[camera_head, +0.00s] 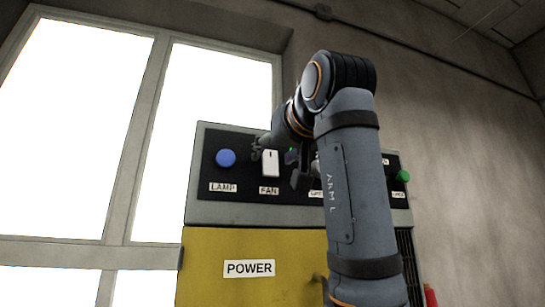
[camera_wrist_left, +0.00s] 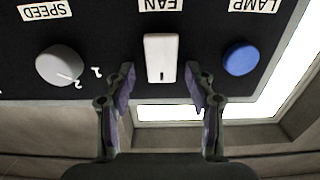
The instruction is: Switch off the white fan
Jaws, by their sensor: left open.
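The white fan switch (camera_head: 270,164) is a rocker above the FAN label on the black panel of the power box. It also shows in the left wrist view (camera_wrist_left: 161,58), upside down, with a small dark mark near the end away from its label. My left gripper (camera_head: 279,160) is at the panel in front of the switch. In the left wrist view my left gripper (camera_wrist_left: 162,80) is open, one finger on each side of the switch's end; I cannot tell whether they touch it. My right gripper is not in view.
A blue LAMP button (camera_head: 226,158) is left of the switch. A grey SPEED knob (camera_wrist_left: 61,66) shows in the wrist view. A green button (camera_head: 403,176) is at the panel's right. The yellow POWER door (camera_head: 215,285) is below. My left arm hides part of the panel.

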